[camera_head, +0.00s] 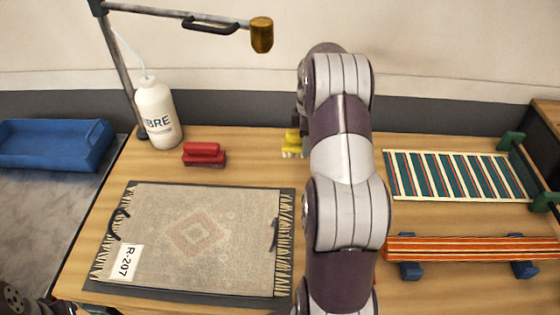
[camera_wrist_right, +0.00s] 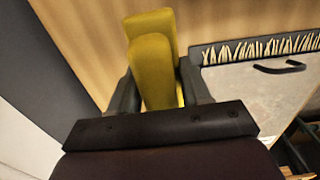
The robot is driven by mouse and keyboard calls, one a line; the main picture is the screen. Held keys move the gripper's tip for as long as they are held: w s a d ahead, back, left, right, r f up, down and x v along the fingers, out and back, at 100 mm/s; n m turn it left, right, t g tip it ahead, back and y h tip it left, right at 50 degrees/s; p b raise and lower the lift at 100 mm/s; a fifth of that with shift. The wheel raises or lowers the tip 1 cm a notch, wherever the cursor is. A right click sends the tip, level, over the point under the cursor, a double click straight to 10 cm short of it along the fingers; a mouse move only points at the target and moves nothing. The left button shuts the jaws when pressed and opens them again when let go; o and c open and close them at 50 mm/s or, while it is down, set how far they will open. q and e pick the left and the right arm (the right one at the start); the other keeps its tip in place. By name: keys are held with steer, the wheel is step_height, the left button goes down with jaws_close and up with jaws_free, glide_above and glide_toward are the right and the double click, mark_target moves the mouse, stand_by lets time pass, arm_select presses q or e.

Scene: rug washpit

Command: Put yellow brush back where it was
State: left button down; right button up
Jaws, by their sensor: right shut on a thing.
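The yellow brush (camera_head: 292,143) is at the back middle of the wooden table, just left of my right arm, which partly hides it. In the right wrist view the yellow brush (camera_wrist_right: 155,60) sits between the two dark fingers of my right gripper (camera_wrist_right: 160,95), which is shut on it. Its pale bristles point down at the table top; I cannot tell whether they touch it. A dark part of my left arm shows in the bottom left corner of the head view, and its fingers cannot be made out.
A red brush (camera_head: 204,154) and a white bottle (camera_head: 158,113) stand left of the yellow brush. A grey rug (camera_head: 170,235) with tag R-207 lies in front. A striped rack (camera_head: 455,176) and a striped roll (camera_head: 470,249) are at right. A brass-headed arm (camera_head: 262,35) hangs above.

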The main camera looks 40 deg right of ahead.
steer(key=w+a+f, duration=0.1)
steer(key=w, duration=0.1)
steer(key=w+a+f+p, duration=0.1)
steer(key=w+f, duration=0.1)
steer(key=w, duration=0.1)
steer(key=w+a+f, duration=0.1)
steer(key=w, duration=0.1)
steer(key=shift+w+a+f, duration=0.15)
steer(key=shift+w+f, duration=0.1)
steer(key=shift+f, duration=0.15)
step_height(320, 180, down, 3)
steer(key=shift+a+f+p, duration=0.1)
steer(key=shift+f+p, duration=0.1)
steer(key=shift+p, duration=0.55)
steer(key=shift+f, duration=0.4)
steer(key=shift+f, duration=0.1)
steer(key=o, duration=1)
